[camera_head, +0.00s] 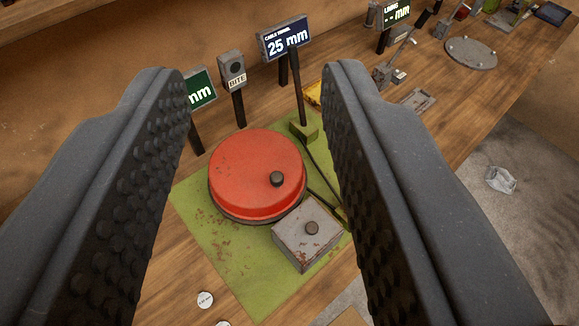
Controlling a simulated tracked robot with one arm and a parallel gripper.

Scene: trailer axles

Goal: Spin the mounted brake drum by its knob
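The red brake drum (245,172) sits on a green mat (205,255) on the wooden bench. Its small black knob (277,179) stands on the right part of its top face. My gripper (255,85) is open and empty, its two dark studded fingers framing the drum from left and right. The fingers look apart from the drum and the knob. What the drum is mounted on is hidden beneath it.
A rusty grey box (300,250) with a dark knob stands right beside the drum. Behind are a "25 mm" sign (285,42), a "BITE" post (234,75), a green display (200,90) and a dark upright lever (297,90). A grey disc (470,53) lies far right.

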